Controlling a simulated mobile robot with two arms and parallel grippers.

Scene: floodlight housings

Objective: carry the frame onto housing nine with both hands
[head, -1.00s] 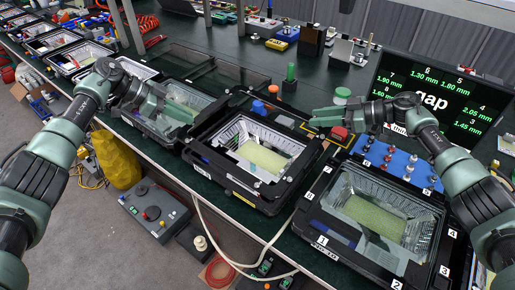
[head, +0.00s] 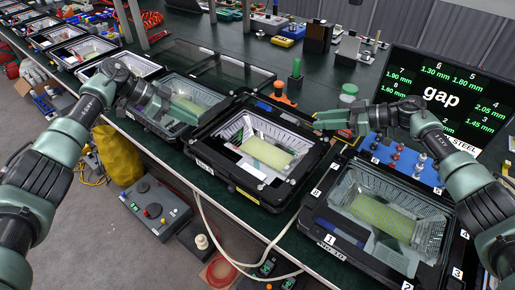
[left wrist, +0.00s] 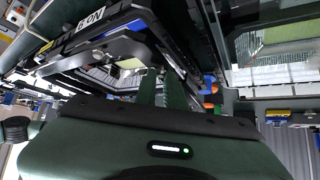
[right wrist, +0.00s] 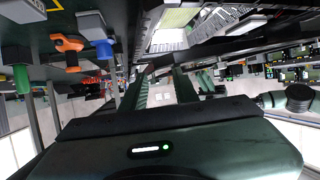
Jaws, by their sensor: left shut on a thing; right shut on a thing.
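The black rectangular frame (head: 283,187) is over a housing in the middle of the bench in the head view. A reflector and a yellow-green panel (head: 265,152) show through its opening. My left gripper (head: 196,117) is shut on the frame's left side, and my right gripper (head: 317,120) is shut on its right side. The fingers also show in the left wrist view (left wrist: 166,74) and right wrist view (right wrist: 160,72). The housing below is mostly hidden. A white number label (left wrist: 90,19) shows in the left wrist view. I cannot tell whether the frame touches the housing.
Another housing (head: 322,238) with numbered corners lies at right, and one (head: 140,116) lies at left. A screen reading "gap" (head: 440,97) stands behind at right. A blue tray of pegs (head: 398,156), an orange knob (head: 284,98) and a green-capped post (head: 296,68) are close by.

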